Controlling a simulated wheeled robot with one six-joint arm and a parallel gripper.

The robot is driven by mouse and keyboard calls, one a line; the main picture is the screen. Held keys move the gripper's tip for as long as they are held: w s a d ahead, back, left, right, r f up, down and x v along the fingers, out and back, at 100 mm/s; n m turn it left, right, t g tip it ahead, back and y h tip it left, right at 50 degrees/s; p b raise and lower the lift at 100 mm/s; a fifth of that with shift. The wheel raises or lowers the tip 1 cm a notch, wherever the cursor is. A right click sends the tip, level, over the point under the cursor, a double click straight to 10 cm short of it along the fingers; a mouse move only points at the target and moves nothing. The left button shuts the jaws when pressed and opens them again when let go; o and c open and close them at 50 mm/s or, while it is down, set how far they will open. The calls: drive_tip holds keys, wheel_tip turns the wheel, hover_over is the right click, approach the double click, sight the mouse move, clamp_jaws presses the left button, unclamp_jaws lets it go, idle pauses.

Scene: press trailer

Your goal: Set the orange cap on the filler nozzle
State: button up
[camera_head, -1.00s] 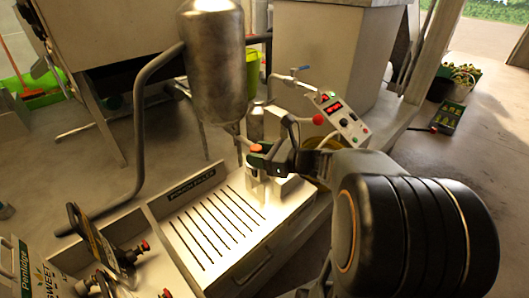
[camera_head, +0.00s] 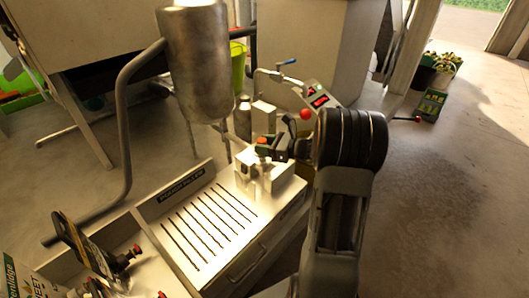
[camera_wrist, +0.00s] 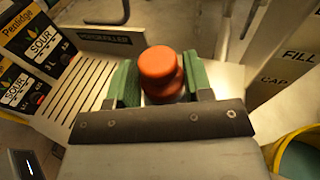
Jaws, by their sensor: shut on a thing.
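The orange cap (camera_head: 262,141) is small in the head view, above the white blocks (camera_head: 266,172) at the back of the slotted filler tray (camera_head: 205,215). In the wrist view the cap (camera_wrist: 160,64) is a rounded orange-red piece with a wider lower part, between two green fingers. My gripper (camera_wrist: 159,82) is shut on it; its fingers also show in the head view (camera_head: 265,146). A steel tank (camera_head: 205,75) hangs left of the gripper, with thin pipes below it. Which part is the filler nozzle, and whether the cap touches anything below, I cannot tell.
A control box with red displays (camera_head: 318,97) and a red knob stands behind my gripper. A bent pipe frame (camera_head: 122,120) is at left. Black pouches (camera_wrist: 30,45) stand left of the tray. A yellow bucket (camera_wrist: 296,158) is at lower right.

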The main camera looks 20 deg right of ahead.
drive_tip(key=f, duration=0.2)
drive_tip(key=shift+w+d+f, duration=0.2)
drive_tip(key=shift+d+f, duration=0.05)
drive_tip(key=shift+f, duration=0.6)
drive_tip(key=shift+f, duration=0.1)
drive_tip(key=o, duration=1.1)
drive_tip(key=shift+c, duration=0.2)
drive_tip(key=shift+p, duration=0.3)
